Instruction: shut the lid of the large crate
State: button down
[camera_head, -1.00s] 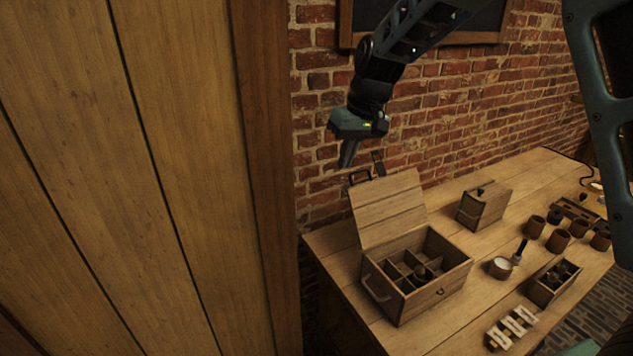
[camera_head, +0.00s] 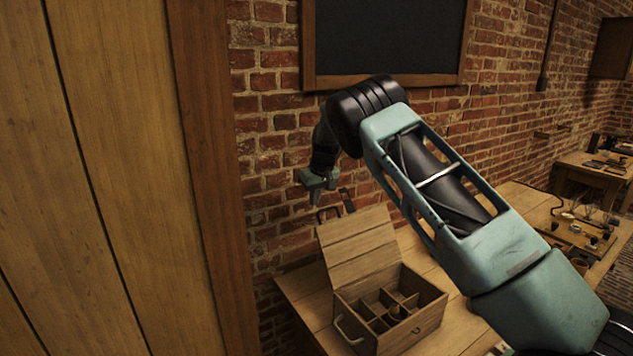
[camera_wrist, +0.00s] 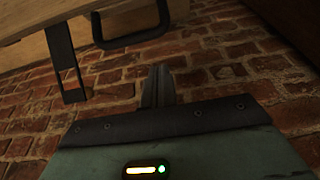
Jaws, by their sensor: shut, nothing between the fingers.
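The large crate (camera_head: 422,325) stands on the wooden table with its compartments showing. Its lid (camera_head: 358,245) is raised, leaning back toward the brick wall. A dark handle (camera_head: 328,214) and a dark latch strap (camera_head: 347,200) stick up at the lid's far edge. In the wrist view the lid (camera_wrist: 40,20) fills the top left, with its handle (camera_wrist: 135,38) and strap (camera_wrist: 68,75) hanging in view. My gripper (camera_head: 317,200) is shut and empty, behind and slightly left of the lid's upper edge. Its closed fingers (camera_wrist: 158,85) point toward the handle, apart from it in the wrist view.
A brick wall (camera_head: 262,120) and a blackboard (camera_head: 385,40) are behind. A wooden panel (camera_head: 110,180) fills the left side. My arm covers much of the table. A second table (camera_head: 590,170) with small items stands far right.

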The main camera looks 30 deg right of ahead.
jog(key=s+p, duration=0.1)
jog(key=s+f+p, duration=0.1)
jog(key=s+p, duration=0.1)
dwell(0.4)
dwell(0.5)
